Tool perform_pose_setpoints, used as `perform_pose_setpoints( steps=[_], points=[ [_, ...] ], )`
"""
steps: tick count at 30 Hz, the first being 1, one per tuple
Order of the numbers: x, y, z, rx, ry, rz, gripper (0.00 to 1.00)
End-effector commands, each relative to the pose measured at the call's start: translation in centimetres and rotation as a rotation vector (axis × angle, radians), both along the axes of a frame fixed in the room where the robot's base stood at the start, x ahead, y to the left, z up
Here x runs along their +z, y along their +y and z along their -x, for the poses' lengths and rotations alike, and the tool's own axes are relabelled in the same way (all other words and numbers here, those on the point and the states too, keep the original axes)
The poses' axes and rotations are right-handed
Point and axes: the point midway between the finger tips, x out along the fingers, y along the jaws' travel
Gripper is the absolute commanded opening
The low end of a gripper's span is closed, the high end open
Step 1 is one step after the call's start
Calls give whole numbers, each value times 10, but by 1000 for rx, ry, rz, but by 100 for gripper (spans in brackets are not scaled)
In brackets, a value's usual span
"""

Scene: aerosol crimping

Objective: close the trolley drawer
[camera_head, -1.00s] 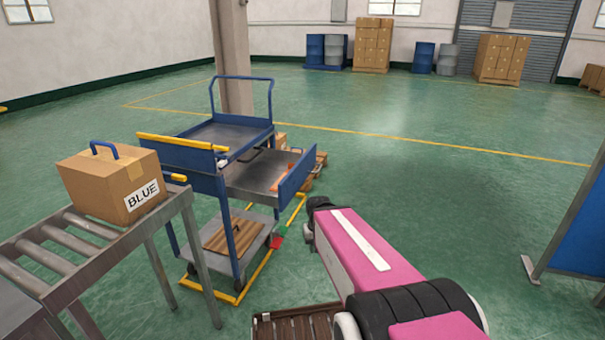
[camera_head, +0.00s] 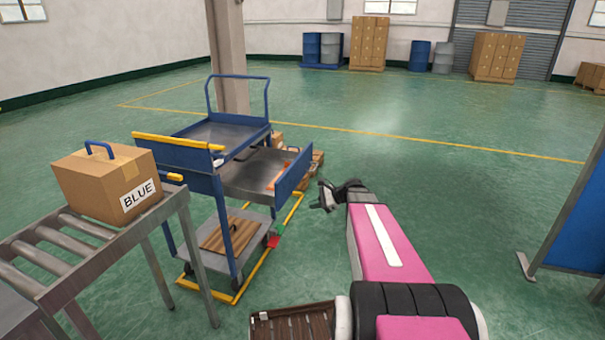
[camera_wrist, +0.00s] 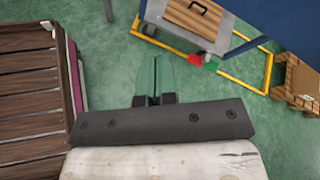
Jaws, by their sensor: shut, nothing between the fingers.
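The blue trolley (camera_head: 240,133) stands left of centre in the head view. Its grey drawer (camera_head: 250,178) is pulled out to the right, with the blue front panel (camera_head: 293,172) at the outer end. An orange item lies inside by the panel. My gripper (camera_head: 324,199) is to the right of the panel, apart from it. In the wrist view my gripper's fingers (camera_wrist: 155,78) are together with nothing between them, over green floor. A blue panel (camera_wrist: 270,15) shows at the upper right of that view, probably the drawer front.
A roller conveyor (camera_head: 95,245) carries a box labelled BLUE (camera_head: 105,185) left of the trolley. Yellow floor edging (camera_wrist: 258,75) surrounds the trolley. A blue screen (camera_head: 572,225) stands at right.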

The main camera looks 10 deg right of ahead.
Motion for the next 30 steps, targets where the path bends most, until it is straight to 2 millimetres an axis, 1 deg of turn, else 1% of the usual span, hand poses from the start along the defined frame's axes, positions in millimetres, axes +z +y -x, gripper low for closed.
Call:
perform_pose_setpoints(
  steps=[1, 3, 6, 9, 13, 16, 19, 23, 30],
  points=[
    [9, -18, -21, -70, 34, -100, 0],
    [25, -38, -38, -154, 84, -245, 0],
    [45, -65, -57, -237, 141, -422, 0],
    [60, -85, -68, -285, 180, -550, 0],
    [70, -98, -73, -309, 206, -635, 0],
    [72, -97, -76, -313, 212, -651, 0],
    [72, -87, -81, -313, 212, -650, 0],
    [72, -68, -92, -312, 211, -648, 0],
    [72, -29, -115, -310, 211, -647, 0]
  ],
)
